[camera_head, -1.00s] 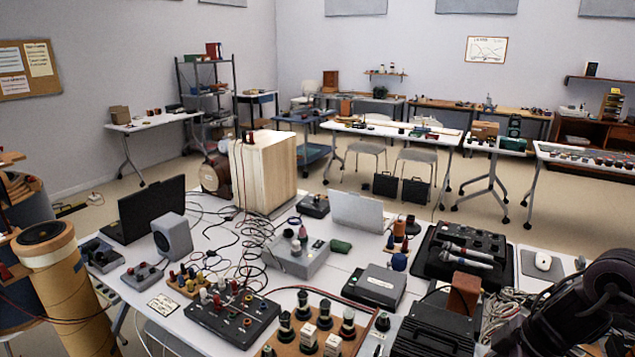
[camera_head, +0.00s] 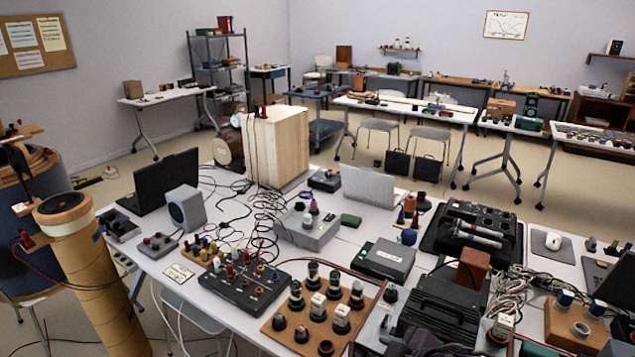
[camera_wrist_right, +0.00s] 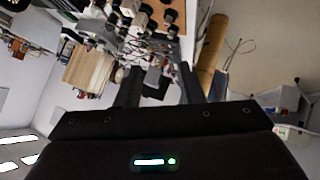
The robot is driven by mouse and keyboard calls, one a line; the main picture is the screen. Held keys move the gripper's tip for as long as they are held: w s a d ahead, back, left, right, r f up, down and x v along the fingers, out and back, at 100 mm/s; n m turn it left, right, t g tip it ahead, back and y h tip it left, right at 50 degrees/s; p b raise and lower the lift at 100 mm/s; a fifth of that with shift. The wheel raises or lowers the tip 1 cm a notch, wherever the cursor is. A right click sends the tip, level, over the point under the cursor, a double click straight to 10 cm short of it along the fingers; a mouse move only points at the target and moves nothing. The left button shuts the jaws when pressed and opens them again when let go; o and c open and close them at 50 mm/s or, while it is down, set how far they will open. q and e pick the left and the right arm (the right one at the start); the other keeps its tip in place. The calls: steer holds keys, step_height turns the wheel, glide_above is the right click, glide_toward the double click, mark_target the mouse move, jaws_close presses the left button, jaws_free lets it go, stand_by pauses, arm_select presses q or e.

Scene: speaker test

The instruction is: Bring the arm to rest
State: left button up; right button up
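My right gripper (camera_wrist_right: 160,76) shows in the right wrist view, with its two dark fingers apart and nothing between them. The room appears turned about in that view, with the wooden box (camera_wrist_right: 88,68) and the cardboard tube (camera_wrist_right: 212,45) beyond the fingers. Neither gripper shows in the head view, and my right arm is out of that picture. My left gripper is in neither view.
The white table (camera_head: 345,237) in front is crowded with a black terminal box (camera_head: 243,285), a grey laptop (camera_head: 368,187), a black case (camera_head: 472,235) and many cables. A tall cardboard tube (camera_head: 95,280) stands at left. Floor (camera_head: 400,180) shows beyond the table.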

steer(key=s+d+f+m+g+h, duration=0.3)
steer(key=s+d+m, duration=0.15)
steer(key=s, duration=0.35)
steer(key=s+d+f+m+g+h, duration=0.2)
steer(key=s+d+m, duration=0.1)
steer(key=s+m, duration=0.4)
step_height(320, 180, down, 30)
steer(key=s+n+g, duration=0.1)
steer(key=s+n, duration=0.1)
steer(key=s, duration=0.1)
steer(key=s+d+f+g+b, duration=0.1)
steer(key=s+d+f, duration=0.2)
steer(key=s+f, duration=1.6)
steer(key=shift+s+d+f+g, duration=0.15)
steer(key=shift+s+f+g, duration=0.15)
steer(key=shift+f, duration=0.05)
